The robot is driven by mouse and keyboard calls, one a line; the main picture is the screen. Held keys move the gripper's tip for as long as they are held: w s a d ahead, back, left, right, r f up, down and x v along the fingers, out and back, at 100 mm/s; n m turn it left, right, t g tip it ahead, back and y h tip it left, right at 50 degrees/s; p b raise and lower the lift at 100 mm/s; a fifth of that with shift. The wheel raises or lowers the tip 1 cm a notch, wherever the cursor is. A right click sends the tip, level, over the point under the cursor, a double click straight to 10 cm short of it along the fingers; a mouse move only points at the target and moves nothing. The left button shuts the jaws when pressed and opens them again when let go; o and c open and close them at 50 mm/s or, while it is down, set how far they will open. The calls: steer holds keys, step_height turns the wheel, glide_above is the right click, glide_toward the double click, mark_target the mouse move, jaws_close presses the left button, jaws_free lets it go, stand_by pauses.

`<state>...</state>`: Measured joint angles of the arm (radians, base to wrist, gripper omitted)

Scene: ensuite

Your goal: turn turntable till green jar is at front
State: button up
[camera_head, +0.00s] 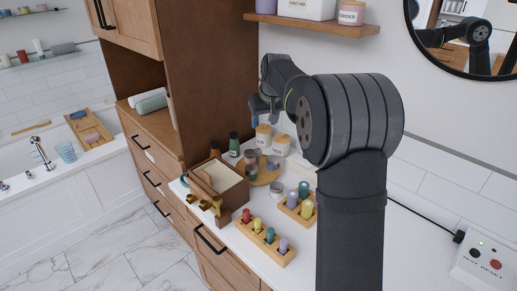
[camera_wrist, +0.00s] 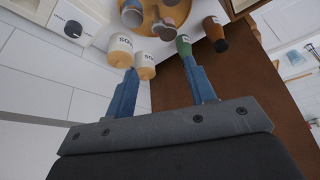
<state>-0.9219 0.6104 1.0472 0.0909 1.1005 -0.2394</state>
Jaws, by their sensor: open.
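The turntable is a round wooden disc (camera_head: 264,177) on the white counter, with several small jars on it. A grey-blue jar (camera_wrist: 132,13) and a mauve jar (camera_wrist: 167,27) show on the turntable (camera_wrist: 150,22) in the wrist view. I cannot make out a clearly green jar on it. My gripper (camera_head: 262,108) is open and empty, above and behind the turntable near the tall cabinet. In the wrist view its blue fingers (camera_wrist: 160,68) are spread apart, with the turntable beyond them at the top edge. The disc is partly hidden by its jars.
A dark green bottle (camera_head: 234,147) and a brown bottle (camera_head: 215,150) stand left of the turntable, beside the cabinet (camera_head: 210,75). Two cream canisters (camera_head: 263,138) stand behind it. A wooden box (camera_head: 228,200) is at front left; peg racks (camera_head: 265,243) are in front.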

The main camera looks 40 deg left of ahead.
mark_target(258, 150)
steer(key=x, duration=1.6)
steer(key=shift+f, duration=0.3)
steer(key=shift+d, duration=0.1)
steer(key=shift+c, duration=0.4)
jaws_close()
